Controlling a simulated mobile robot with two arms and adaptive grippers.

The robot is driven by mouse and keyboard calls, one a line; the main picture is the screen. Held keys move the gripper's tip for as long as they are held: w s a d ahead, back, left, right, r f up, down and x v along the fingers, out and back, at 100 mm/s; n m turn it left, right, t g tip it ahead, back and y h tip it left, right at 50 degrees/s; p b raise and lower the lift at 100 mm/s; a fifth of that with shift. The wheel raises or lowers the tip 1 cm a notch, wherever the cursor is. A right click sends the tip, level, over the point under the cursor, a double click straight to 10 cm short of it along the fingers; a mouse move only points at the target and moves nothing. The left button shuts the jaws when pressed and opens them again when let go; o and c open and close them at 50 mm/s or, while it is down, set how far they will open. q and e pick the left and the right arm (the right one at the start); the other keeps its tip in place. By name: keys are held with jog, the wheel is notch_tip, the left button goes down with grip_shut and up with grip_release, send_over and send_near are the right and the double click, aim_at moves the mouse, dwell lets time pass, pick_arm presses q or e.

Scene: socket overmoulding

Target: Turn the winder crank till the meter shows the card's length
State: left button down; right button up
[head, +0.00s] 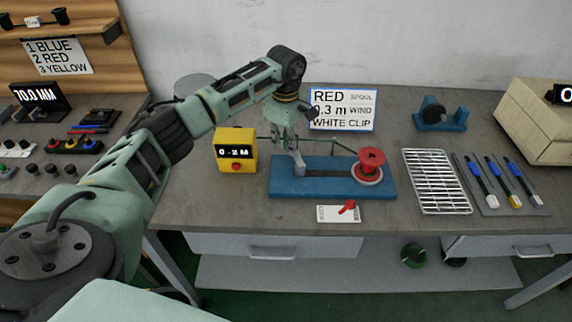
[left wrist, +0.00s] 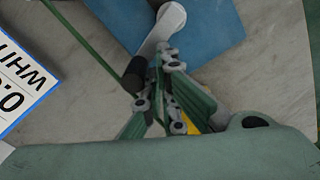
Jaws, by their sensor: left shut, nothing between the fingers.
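The winder has a blue base (head: 330,188), a red spool (head: 370,162) at its right end and a pale crank (head: 299,163) at its left. The yellow meter (head: 236,152) left of it reads 0.2 M. The card (head: 343,110) behind reads RED SPOOL, .3 m WIND, WHITE CLIP; its leading digit is partly covered, and the left wrist view shows "0." on it. My left gripper (head: 291,146) is over the crank, shut and empty. In the left wrist view its fingertips (left wrist: 158,82) are beside the black crank knob (left wrist: 135,72); contact is unclear. My right gripper is out of view.
A small plate with a red lever (head: 347,208) lies in front of the winder. A wire rack (head: 436,180) and several blue-handled tools are to the right. A blue stand (head: 440,118) and a beige machine (head: 545,125) stand farther back.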

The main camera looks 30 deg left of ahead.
pick_arm(q)
jog(key=shift+w+d+b, duration=0.3)
jog(key=shift+w+b, duration=0.15)
jog(key=shift+w, duration=0.4)
jog(key=shift+d, duration=0.1)
jog(key=shift+w+d+b, duration=0.3)
jog(key=shift+w+d, duration=0.3)
jog(key=shift+w, duration=0.05)
